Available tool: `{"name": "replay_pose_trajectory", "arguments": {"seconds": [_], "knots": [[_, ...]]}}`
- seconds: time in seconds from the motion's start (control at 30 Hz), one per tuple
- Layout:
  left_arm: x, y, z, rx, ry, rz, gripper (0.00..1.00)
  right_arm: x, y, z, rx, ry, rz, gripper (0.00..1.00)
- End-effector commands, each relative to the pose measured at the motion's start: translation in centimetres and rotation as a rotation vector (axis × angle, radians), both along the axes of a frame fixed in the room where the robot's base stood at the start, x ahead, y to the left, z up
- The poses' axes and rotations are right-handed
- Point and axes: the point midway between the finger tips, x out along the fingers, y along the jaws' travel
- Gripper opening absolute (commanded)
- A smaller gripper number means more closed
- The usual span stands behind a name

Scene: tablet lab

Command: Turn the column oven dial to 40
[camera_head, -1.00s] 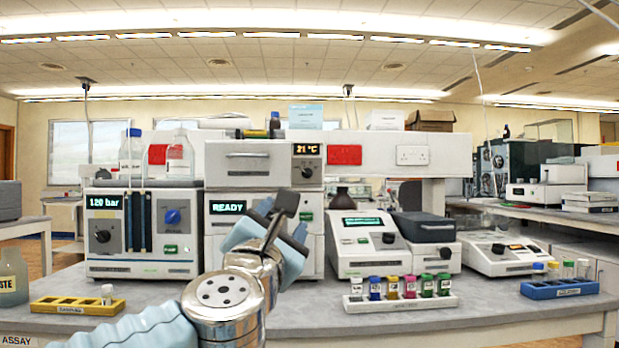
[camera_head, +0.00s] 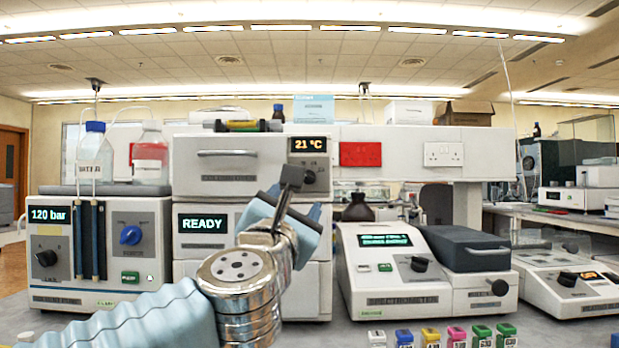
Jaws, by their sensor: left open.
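The column oven (camera_head: 228,178) is the upper white module of the stack, with a pull handle on its front. Its display (camera_head: 311,144) reads 21 °C. The dark round oven dial (camera_head: 309,177) is just below the display, at the right end of the front. My left gripper (camera_head: 291,178) is raised in front of the stack, its dark fingertips pointing up beside the dial's left edge in the picture. Its jaws are open and I see nothing held. The gap to the dial in depth is unclear. The dial's pointer is too small to read. My right gripper is out of view.
The READY module (camera_head: 205,224) is below the oven. A pump unit (camera_head: 122,289) with bottles on top is to the left. A spectrometer (camera_head: 400,290) is to the right, with several coloured-capped vials in front. A tube and a bottle are on the oven.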

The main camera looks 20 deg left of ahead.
Motion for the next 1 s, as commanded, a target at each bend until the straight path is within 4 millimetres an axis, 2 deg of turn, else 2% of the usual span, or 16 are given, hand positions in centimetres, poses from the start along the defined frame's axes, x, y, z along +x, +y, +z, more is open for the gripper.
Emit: {"name": "replay_pose_trajectory", "arguments": {"seconds": [0.1, 0.3, 0.5, 0.67, 0.9, 1.0], "knots": [[2.8, 0.2, 1.2, 0.000, 0.004, 0.000, 0.56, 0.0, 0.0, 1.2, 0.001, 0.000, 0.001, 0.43], [7.0, 0.5, 2.8, 0.000, 0.002, 0.001, 0.56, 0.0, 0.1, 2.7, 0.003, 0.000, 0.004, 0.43], [9.7, 0.8, 3.6, 0.000, 0.001, 0.000, 0.56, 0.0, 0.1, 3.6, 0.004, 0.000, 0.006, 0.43], [10.5, 0.8, 3.8, 0.000, 0.000, 0.000, 0.56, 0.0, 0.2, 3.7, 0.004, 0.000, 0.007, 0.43], [10.6, 0.8, 3.7, 0.000, 0.000, 0.000, 0.56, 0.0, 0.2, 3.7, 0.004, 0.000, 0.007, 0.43], [10.6, 0.8, 3.7, 0.000, 0.000, 0.000, 0.42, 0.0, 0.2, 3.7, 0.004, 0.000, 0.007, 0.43]]}}
